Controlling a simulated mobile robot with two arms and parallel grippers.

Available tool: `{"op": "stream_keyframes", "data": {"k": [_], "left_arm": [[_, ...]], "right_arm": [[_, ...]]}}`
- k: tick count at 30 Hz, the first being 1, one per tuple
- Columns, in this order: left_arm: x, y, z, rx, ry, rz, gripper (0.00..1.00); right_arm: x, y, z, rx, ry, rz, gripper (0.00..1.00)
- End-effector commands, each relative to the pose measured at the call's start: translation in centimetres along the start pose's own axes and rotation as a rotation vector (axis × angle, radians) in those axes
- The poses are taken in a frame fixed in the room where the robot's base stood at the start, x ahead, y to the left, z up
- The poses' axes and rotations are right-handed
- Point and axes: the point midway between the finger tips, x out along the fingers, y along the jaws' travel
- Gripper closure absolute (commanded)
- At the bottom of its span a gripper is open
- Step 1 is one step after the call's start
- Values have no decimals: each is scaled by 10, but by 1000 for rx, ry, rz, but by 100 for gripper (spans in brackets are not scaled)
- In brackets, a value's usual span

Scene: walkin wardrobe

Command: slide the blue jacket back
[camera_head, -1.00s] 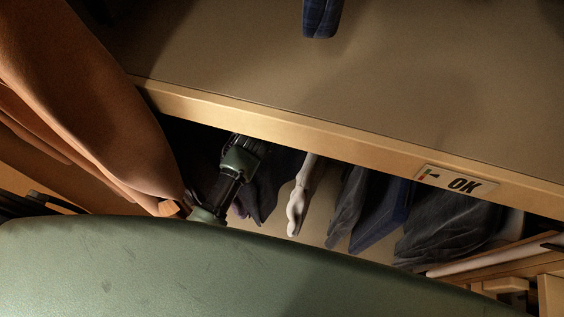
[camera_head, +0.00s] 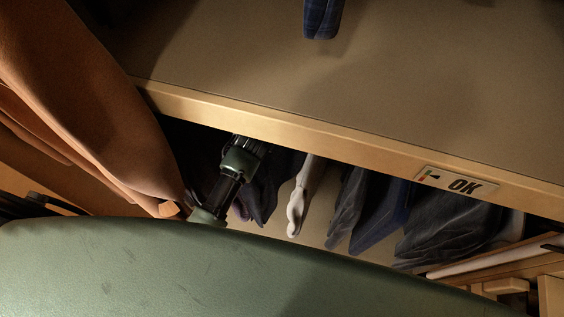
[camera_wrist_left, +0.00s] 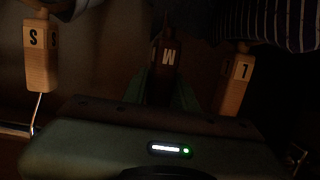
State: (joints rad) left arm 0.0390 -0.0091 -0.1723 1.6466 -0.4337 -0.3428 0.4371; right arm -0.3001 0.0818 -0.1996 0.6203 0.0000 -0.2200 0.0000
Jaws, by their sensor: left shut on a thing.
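A blue garment (camera_head: 384,216), which may be the blue jacket, hangs under the shelf in the head view, right of the middle. My left arm reaches up under the shelf at the left of the hanging row; its fingers are hidden there. In the left wrist view my left gripper (camera_wrist_left: 166,88) is shut on a dark piece marked M (camera_wrist_left: 168,57), seemingly part of a hanger. The garment on this hanger is too dark to make out. Dark garments (camera_head: 264,192) hang just right of my arm in the head view. My right gripper is not in view.
The shelf's wooden front edge (camera_head: 290,130) crosses above the clothes. A brown coat (camera_head: 85,100) hangs close at the left. Tags marked S (camera_wrist_left: 40,55) and L (camera_wrist_left: 235,80) flank the gripper in the wrist view. A pale piece (camera_head: 299,200) hangs in the row.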

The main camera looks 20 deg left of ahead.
Motion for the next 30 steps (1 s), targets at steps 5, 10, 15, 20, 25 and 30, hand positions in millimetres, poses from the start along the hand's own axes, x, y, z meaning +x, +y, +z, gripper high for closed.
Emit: {"op": "stream_keyframes", "data": {"k": [5, 10, 15, 20, 25, 30], "left_arm": [[0, 0, -3, -1, 3, 0, 100], [0, 0, -4, -2, 2, 0, 100], [0, 6, -2, -2, 2, 0, 100], [0, 15, -2, -2, 1, 1, 100], [0, 24, -2, -2, 1, 0, 100], [0, 33, -1, -3, 1, 1, 100]], "right_arm": [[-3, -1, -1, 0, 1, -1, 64], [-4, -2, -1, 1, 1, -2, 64], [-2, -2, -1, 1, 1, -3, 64], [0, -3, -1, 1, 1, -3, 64], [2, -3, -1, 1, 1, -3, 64], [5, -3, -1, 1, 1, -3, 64]]}}
